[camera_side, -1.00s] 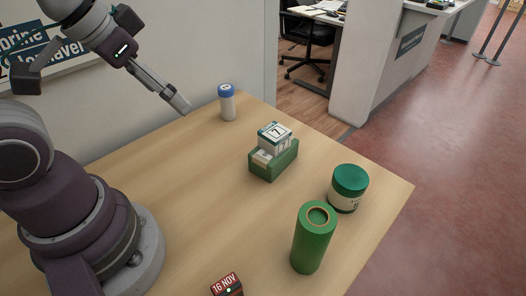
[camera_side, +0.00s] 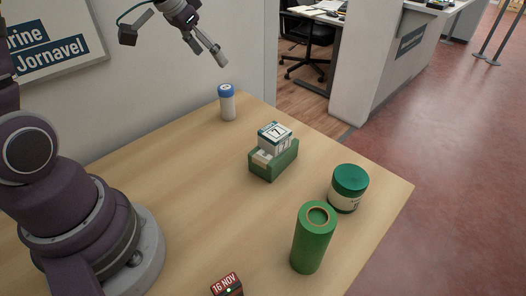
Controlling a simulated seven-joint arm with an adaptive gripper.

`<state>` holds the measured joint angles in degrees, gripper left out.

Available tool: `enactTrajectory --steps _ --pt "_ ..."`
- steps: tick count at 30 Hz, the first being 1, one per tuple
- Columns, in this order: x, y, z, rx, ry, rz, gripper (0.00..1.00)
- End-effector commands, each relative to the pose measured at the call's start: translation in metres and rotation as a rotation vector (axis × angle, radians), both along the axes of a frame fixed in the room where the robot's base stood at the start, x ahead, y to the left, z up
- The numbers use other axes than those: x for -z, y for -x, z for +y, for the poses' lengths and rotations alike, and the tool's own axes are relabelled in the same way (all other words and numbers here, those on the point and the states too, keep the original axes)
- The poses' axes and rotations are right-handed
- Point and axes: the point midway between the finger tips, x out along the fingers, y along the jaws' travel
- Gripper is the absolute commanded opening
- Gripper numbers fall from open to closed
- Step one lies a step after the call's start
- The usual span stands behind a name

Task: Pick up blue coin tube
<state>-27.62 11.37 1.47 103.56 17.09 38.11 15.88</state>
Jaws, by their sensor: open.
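The blue coin tube (camera_side: 227,104) stands upright near the far edge of the counter, with a blue cap and a pale, greyish-white body. My gripper (camera_side: 212,60) is open and empty. It is above the tube in the picture and slightly left of it, tilted down to the right, and apart from the tube. The gap between the fingers is partly hidden from this side.
A green box with white cards (camera_side: 273,165) stands mid-counter. A green-lidded jar (camera_side: 347,189), a tall green cylinder (camera_side: 312,240) and a red date block (camera_side: 227,286) are nearer the front. The wooden counter (camera_side: 190,175) is clear at left. A wall stands behind.

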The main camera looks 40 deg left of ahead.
Motion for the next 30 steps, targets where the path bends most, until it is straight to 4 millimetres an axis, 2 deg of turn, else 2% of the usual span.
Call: enactTrajectory --steps 1,3,7,24,30 --pt "0.014 -0.008 0.019 -0.011 0.007 0.003 0.73" --pt "0.028 -0.017 0.04 -0.012 0.01 -0.007 0.73" --pt "0.044 -0.024 0.061 -0.01 0.013 -0.02 0.73" --pt "0.128 -0.071 0.06 -0.007 0.013 -0.02 0.73" --pt "0.136 -0.076 0.06 -0.008 0.012 -0.022 0.73"
